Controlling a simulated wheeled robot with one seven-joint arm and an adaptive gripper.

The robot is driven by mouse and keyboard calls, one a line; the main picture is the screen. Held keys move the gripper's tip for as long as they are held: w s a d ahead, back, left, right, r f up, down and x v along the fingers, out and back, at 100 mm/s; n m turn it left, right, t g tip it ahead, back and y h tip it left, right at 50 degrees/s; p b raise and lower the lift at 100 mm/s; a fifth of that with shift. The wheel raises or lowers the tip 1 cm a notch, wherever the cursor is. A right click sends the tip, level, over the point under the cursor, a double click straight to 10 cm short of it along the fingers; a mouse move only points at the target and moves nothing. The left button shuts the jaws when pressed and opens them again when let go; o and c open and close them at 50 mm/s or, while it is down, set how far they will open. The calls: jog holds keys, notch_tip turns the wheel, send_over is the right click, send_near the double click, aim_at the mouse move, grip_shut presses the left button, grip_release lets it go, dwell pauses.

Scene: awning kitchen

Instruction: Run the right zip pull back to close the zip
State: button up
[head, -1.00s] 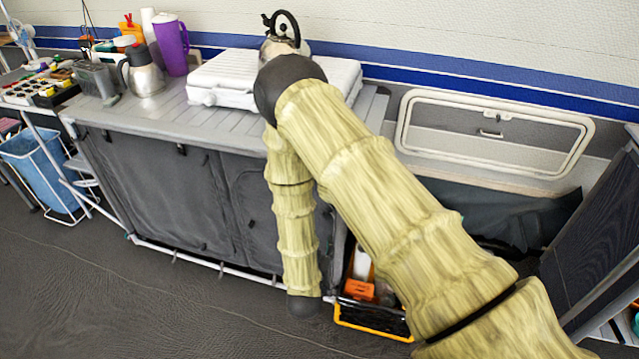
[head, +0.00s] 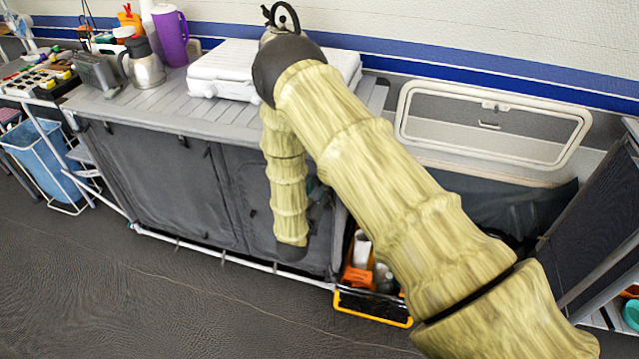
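The grey fabric front of the kitchen unit has a left panel (head: 160,185) and a right panel (head: 237,175). A curved seam runs along the left edge of the right panel. I cannot make out the right zip pull; my arm covers much of the right panel. To the right of my forearm, a dark patch with a hint of teal shows at the panel; I cannot tell what it is. My forearm hangs down in front of the right panel and ends in a dark joint. My gripper does not show, so its fingers and anything in them are hidden.
A white case (head: 225,75), a steel jug (head: 147,68) and a purple pitcher (head: 171,35) stand on the slatted worktop (head: 160,115). A black crate with a yellow rim (head: 372,312) stands on the floor at right. A blue bin (head: 40,165) is at left. The front floor is clear.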

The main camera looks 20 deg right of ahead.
jog(key=shift+x, duration=1)
grip_shut()
